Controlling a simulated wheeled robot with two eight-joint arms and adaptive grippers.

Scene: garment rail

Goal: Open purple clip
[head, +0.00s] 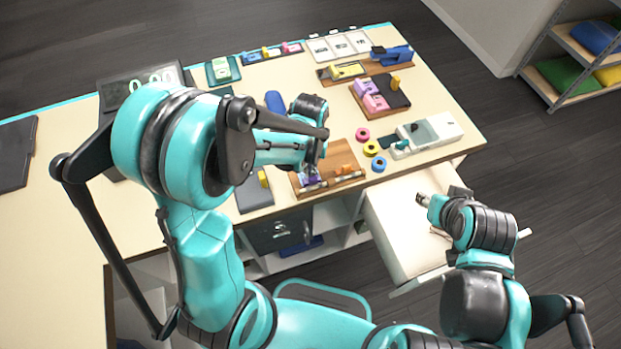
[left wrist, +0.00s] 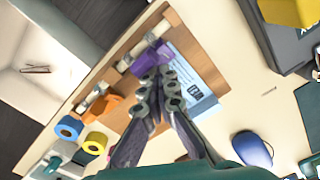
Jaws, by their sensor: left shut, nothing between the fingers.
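The purple clip (head: 311,181) is at the front left of a brown wooden board (head: 341,152), partly hidden by my left gripper (head: 313,166) in the head view. In the left wrist view the purple clip (left wrist: 152,58) sits on a rail along the board's edge, right at my left fingertips (left wrist: 160,80). The left fingers are closed together with nothing between them; I cannot tell whether they touch the clip. An orange clip (left wrist: 96,106) sits further along the same rail. My right gripper (head: 424,199) is over the open drawer; its fingers are too small to read.
An open white drawer (head: 392,213) juts from the table front on the right. Tape rolls (head: 371,148) and a grey-white device (head: 428,133) stand right of the board. A blue mouse (left wrist: 252,149) lies beside it. Other small blocks and trays line the table's back.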

